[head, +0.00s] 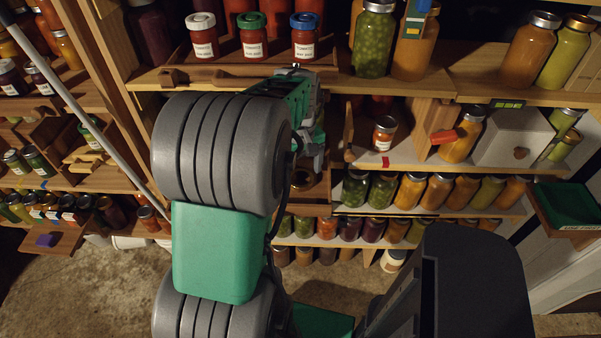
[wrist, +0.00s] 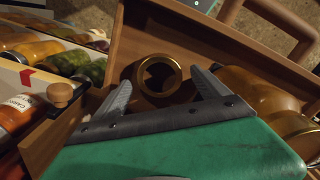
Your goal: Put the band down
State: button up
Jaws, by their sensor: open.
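The band is a gold metal ring (wrist: 140,72), seen in the wrist view inside a wooden drawer or box (wrist: 185,38). Its round opening faces the camera. My gripper (wrist: 160,78) is open, with one grey finger on each side of the band. I see no clear contact between fingers and band. In the head view my gripper (head: 310,152) is over the wooden compartment below the upper shelf, and my arm hides part of that area.
A jar of orange contents (wrist: 15,115) and a wooden knob (wrist: 60,94) are left of the drawer in the wrist view. Amber jars (wrist: 258,95) are close on the right. In the head view, lidded jars (head: 203,35) stand on the shelf above, and a white box (head: 512,137) is right.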

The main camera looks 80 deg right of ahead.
aim_at(301, 182)
notch_tip(301, 182, up, 11)
jog(key=shift+r, duration=0.15)
dwell(0.4)
